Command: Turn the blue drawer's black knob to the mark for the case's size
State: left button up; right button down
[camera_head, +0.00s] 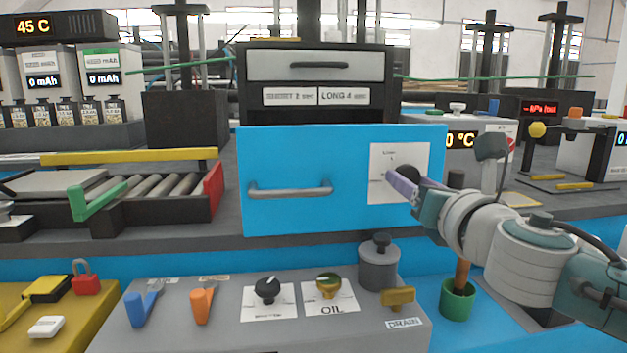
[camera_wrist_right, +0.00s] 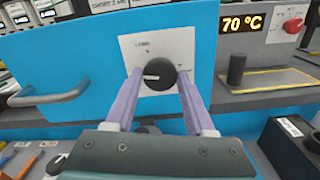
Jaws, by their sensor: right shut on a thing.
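The blue drawer (camera_head: 290,165) is a wide blue panel with a grey bar handle. Its black knob (camera_wrist_right: 160,74) sits on a white plate (camera_head: 385,157) at the drawer's right side. The plate reads LONG near the top; other lettering at its sides is partly hidden or too small to read. The knob's white pointer line points left in the right wrist view. My right gripper (camera_wrist_right: 160,80) has its two lilac fingers on either side of the knob and is shut on it; it also shows in the head view (camera_head: 404,186). My left gripper is not in view.
Above the drawer, a dark cabinet carries SHORT and LONG labels (camera_head: 316,97). A grey control box (camera_head: 215,320) with levers and knobs stands in front. A roller conveyor (camera_head: 160,190) is at the left, and a green cup (camera_head: 457,300) stands below my right arm.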

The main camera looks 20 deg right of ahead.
jog(key=m+p, duration=0.4)
jog(key=m, duration=2.9)
jog(key=shift+p, duration=0.3)
jog(key=shift+m, duration=0.3)
jog(key=shift+c, duration=1.2)
grip_release()
